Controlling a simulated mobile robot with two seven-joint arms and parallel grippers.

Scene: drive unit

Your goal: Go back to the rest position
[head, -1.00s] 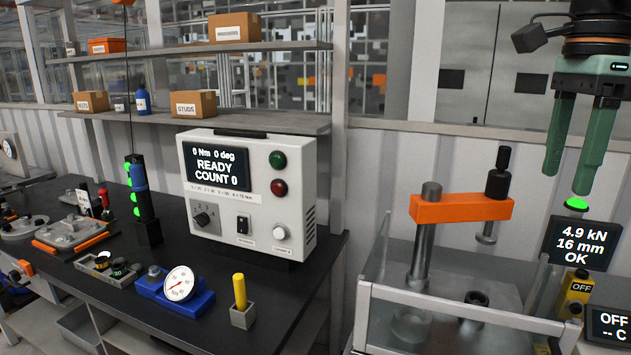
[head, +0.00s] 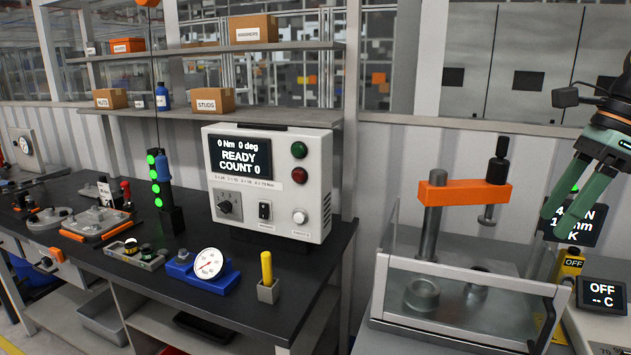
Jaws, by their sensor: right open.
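My right gripper (head: 566,222) is at the right edge of the head view. Its two green fingers are apart with nothing between them, and they point down and to the left. The gripper is in front of the press display (head: 574,226) and hides part of its text. The press (head: 464,193), with its orange arm and clear guard, stands to the left of the gripper, apart from it in the picture. My left gripper does not show.
A black workbench (head: 225,300) carries a tester box (head: 269,187) reading READY COUNT 0, a dial gauge (head: 209,264) and a yellow-handled tool (head: 267,268). An OFF display (head: 602,296) is at the lower right. Shelves (head: 262,121) with boxes hang behind the bench.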

